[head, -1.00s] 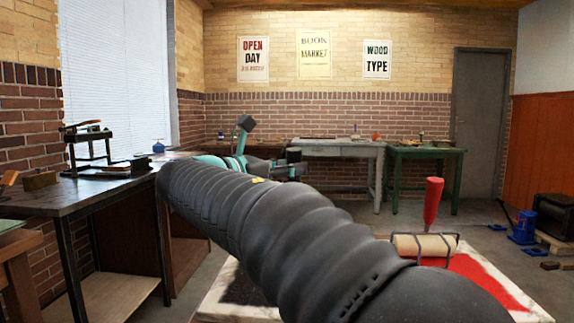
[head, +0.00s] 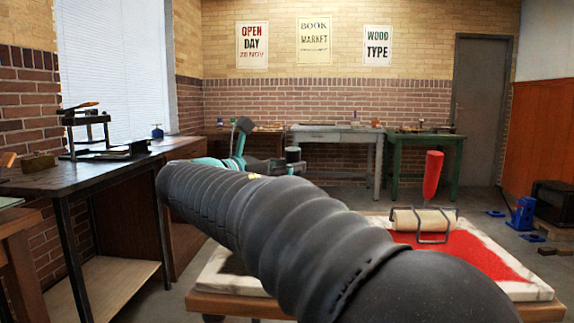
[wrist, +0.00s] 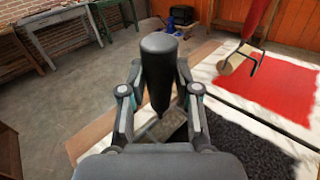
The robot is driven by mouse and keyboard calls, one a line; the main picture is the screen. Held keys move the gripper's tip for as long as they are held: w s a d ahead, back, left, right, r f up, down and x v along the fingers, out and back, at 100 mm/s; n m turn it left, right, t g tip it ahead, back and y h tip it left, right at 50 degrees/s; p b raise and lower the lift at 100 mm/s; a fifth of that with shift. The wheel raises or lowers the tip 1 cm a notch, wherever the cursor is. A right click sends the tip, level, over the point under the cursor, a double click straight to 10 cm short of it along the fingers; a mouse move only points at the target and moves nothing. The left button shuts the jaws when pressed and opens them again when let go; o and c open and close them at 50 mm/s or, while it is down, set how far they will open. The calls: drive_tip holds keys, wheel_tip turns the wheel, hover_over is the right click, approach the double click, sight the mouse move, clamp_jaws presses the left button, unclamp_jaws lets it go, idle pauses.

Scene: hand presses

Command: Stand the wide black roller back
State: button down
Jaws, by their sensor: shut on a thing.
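In the wrist view, my gripper (wrist: 158,72) is shut on an upright black handle (wrist: 160,60), which I take to be that of the wide black roller. The handle stands between the two fingers, with its thick rounded end toward the camera. The lower part of the roller is mostly hidden by the handle and my gripper. A black inked patch (wrist: 245,150) lies on the pale slab at the lower right. In the head view my arm crosses the middle and the held roller cannot be made out clearly.
A roller with a red handle (head: 432,175) and a pale drum (head: 425,220) stands on a red inked patch (head: 480,258) of the slab. A dark workbench (head: 60,180) with a small press stands at left. Grey (head: 335,138) and green (head: 425,140) tables stand at the back. Open floor lies between.

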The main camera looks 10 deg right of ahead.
idle(0.8)
drive_tip(key=c, duration=0.7)
unclamp_jaws()
drive_tip(key=shift+f, duration=0.1)
drive_tip(key=shift+c, duration=0.2)
drive_tip(key=o, duration=0.4)
drive_tip(key=p+v, duration=0.2)
drive_tip(key=v, duration=0.7)
drive_tip(key=shift+p, duration=0.4)
